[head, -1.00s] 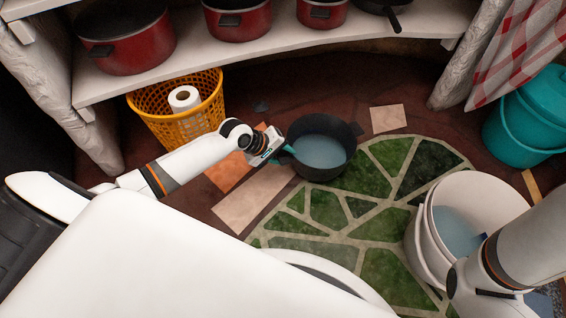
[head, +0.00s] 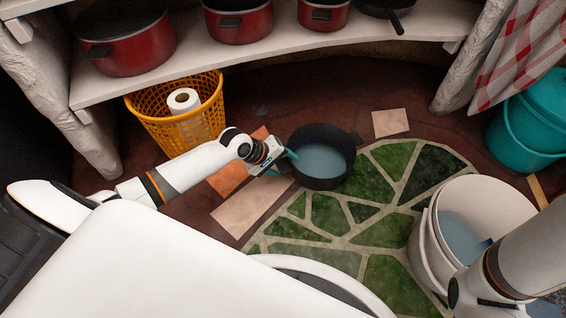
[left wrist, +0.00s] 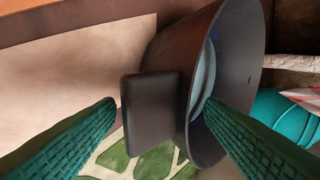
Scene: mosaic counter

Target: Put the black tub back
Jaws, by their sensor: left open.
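The black tub (head: 322,180) stands upright on the floor at the upper left edge of the green mosaic, with a pale blue surface inside. A second lug shows at its far right rim. My left gripper (head: 287,160) is at the tub's left side in the head view. In the left wrist view, its green ribbed fingers (left wrist: 152,125) are open, one on each side of the tub's dark, flat handle (left wrist: 150,112). The tub's wall (left wrist: 232,85) is just beyond the handle. My right arm is at the lower right, but its fingers do not show.
A yellow basket (head: 185,125) with a white roll stands behind my left arm. A white shelf (head: 270,55) with red pots is above. A white bucket (head: 430,255) and a teal bucket (head: 525,130) stand at the right. The mosaic (head: 385,175) beside the tub is clear.

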